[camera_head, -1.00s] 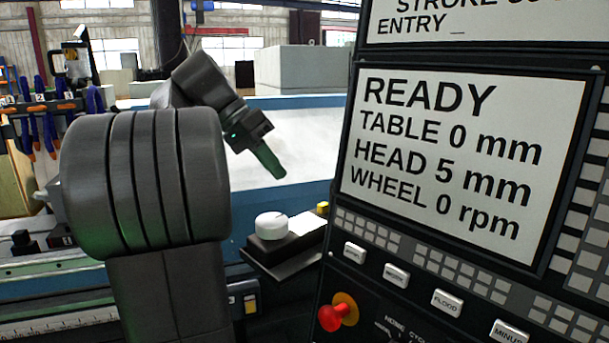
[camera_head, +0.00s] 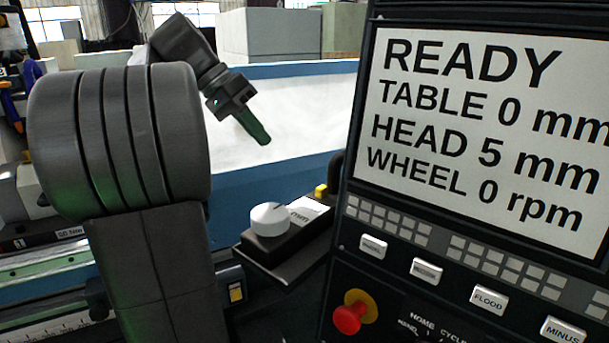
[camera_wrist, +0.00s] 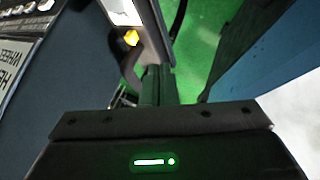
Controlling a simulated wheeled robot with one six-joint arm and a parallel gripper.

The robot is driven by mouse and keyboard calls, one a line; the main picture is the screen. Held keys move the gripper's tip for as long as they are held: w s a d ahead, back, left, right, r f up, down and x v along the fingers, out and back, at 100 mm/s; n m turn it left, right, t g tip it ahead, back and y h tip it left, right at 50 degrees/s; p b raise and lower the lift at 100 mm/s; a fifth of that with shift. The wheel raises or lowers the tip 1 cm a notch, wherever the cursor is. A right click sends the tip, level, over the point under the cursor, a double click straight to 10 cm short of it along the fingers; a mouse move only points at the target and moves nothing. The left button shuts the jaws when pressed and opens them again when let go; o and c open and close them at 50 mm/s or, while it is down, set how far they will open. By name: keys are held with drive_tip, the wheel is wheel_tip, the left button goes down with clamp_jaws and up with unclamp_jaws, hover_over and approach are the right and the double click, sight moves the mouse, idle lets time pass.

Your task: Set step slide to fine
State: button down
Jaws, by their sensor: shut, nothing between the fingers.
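My gripper (camera_head: 262,138) is shut and empty. It points down to the right in the head view, in front of the white and blue machine body. In the wrist view its dark fingers (camera_wrist: 160,85) are together. A small black box (camera_head: 272,247) with a white round knob (camera_head: 269,218) and a pale label plate (camera_head: 308,210) sits below and apart from my gripper. A yellow piece (camera_head: 321,191) stands beside the plate; a yellow piece (camera_wrist: 131,38) also shows in the wrist view. I cannot make out which part is the step slide, or its setting.
The control panel's screen (camera_head: 480,120) reads READY, TABLE 0 mm, HEAD 5 mm, WHEEL 0 rpm. Below it are labelled buttons (camera_head: 488,300) and a red stop button (camera_head: 350,318). A yellow switch (camera_head: 236,292) is low beside my arm. Open space lies between gripper and panel.

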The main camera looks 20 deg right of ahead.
sight(322, 192)
drive_tip(key=s+d+f, duration=0.1)
drive_tip(key=d+f, duration=0.1)
drive_tip(key=s+d+f, duration=0.2)
drive_tip(key=f, duration=0.1)
drive_tip(key=s+d+f+p, duration=0.1)
drive_tip(key=s+d+f, duration=0.1)
drive_tip(key=shift+s+d+f, duration=0.2)
drive_tip(key=shift+s+d, duration=0.05)
drive_tip(key=shift+d, duration=0.15)
drive_tip(key=shift+s+d+f, duration=0.1)
drive_tip(key=shift+s+d, duration=0.05)
drive_tip(key=shift+s, duration=0.05)
drive_tip(key=shift+s, duration=0.1)
